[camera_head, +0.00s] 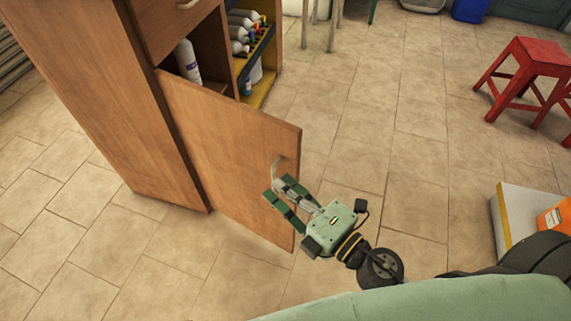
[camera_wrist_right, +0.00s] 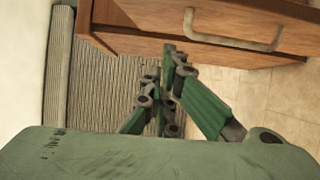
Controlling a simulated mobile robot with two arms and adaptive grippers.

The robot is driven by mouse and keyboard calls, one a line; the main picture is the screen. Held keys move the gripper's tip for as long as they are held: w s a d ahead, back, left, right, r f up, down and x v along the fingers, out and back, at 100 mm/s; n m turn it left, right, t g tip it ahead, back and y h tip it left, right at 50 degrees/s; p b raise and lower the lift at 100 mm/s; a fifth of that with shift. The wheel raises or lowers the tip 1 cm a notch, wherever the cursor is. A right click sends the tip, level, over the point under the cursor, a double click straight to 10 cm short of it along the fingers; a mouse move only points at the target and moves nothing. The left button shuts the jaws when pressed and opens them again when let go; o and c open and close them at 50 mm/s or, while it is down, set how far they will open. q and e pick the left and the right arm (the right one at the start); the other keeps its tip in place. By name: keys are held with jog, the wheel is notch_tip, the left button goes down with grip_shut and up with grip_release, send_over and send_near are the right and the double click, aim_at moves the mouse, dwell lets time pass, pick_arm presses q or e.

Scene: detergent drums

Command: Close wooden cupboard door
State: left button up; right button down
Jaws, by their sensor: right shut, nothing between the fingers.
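The wooden cupboard (camera_head: 110,90) stands at the upper left in the head view. Its hinged door (camera_head: 225,150) stands open, swung out toward the front right, with a light handle (camera_head: 277,172) near its free edge. My right gripper (camera_head: 276,188) is at the door's free edge, close by the handle. It is shut with nothing held. Whether it touches the door, I cannot tell. In the right wrist view the shut fingers (camera_wrist_right: 174,58) point toward a wooden panel (camera_wrist_right: 130,30) with a metal handle (camera_wrist_right: 240,38), which lies to their right. My left gripper is not in view.
A white bottle (camera_head: 187,62) stands inside the cupboard. A shelf with several bottles (camera_head: 240,35) is behind it. A red stool (camera_head: 530,65) stands at the right, and a white box with an orange item (camera_head: 555,218) at the lower right. The tiled floor between is clear.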

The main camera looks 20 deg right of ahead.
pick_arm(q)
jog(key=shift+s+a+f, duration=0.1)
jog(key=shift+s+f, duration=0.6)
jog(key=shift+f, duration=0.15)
pick_arm(e)
jog(key=w, duration=0.1)
jog(key=w+d, duration=0.1)
jog(key=w, duration=0.1)
jog(key=w+d, duration=0.1)
jog(key=shift+w, duration=0.35)
